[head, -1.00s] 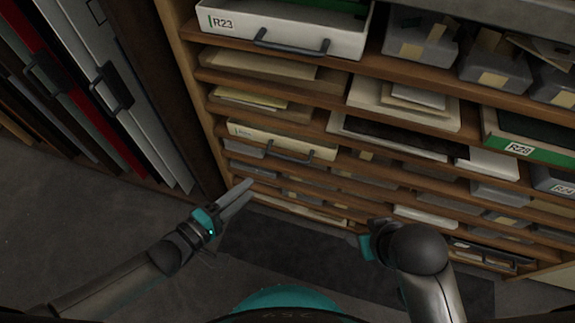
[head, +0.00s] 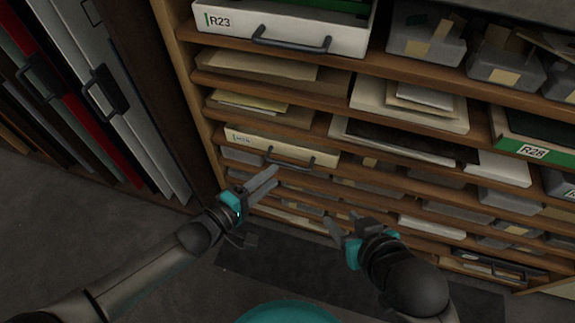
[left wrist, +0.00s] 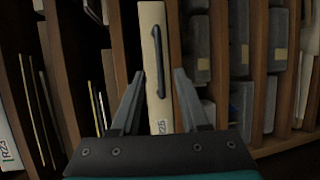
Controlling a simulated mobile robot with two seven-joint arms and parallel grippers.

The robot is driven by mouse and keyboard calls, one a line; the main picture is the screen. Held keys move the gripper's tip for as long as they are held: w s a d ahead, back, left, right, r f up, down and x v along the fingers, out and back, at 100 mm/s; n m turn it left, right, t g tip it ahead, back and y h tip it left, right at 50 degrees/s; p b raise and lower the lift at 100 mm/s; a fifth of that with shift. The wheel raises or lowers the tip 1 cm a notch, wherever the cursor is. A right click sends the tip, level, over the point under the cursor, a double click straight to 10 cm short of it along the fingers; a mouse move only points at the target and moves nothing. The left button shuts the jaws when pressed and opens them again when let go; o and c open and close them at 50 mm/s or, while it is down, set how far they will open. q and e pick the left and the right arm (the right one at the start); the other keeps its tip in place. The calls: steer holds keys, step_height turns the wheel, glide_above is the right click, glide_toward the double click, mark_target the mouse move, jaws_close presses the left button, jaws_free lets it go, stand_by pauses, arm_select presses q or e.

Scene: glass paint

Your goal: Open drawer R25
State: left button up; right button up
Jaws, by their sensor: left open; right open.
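Drawer R25 (head: 250,139) is a cream-fronted, closed drawer with a dark bar handle (head: 290,161), low in the wooden shelf unit. Its label is small in the head view but reads R25 in the left wrist view, where the drawer front (left wrist: 149,45) appears turned upright with its handle (left wrist: 158,62) towards the right. My left gripper (head: 274,175) is open and empty, just below and in front of the handle in the head view. In the left wrist view its fingers flank the drawer's label end. My right gripper (head: 343,219) is open and empty to the right, away from the drawer.
Drawer R23 (head: 285,32) is above, and green-edged drawer R28 (head: 540,151) is at the right. Several grey boxes (head: 425,45) and stacked sheets fill the shelves. Tall panels with handles (head: 118,90) stand at the left. Dark floor lies below.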

mark_target(286, 166)
arm_select(q)
steer(key=shift+b+x, duration=1.65)
steer(key=shift+x, duration=1.75)
arm_select(e)
steer(key=w+a+r+t+y, duration=0.1)
steer(key=a+r+t+y, duration=0.1)
steer(key=a+t, duration=0.3)
steer(key=shift+a+r+t+y, duration=0.25)
steer(key=shift+a+t+y, duration=0.1)
steer(key=shift+t+y, duration=0.25)
arm_select(q)
jaws_close()
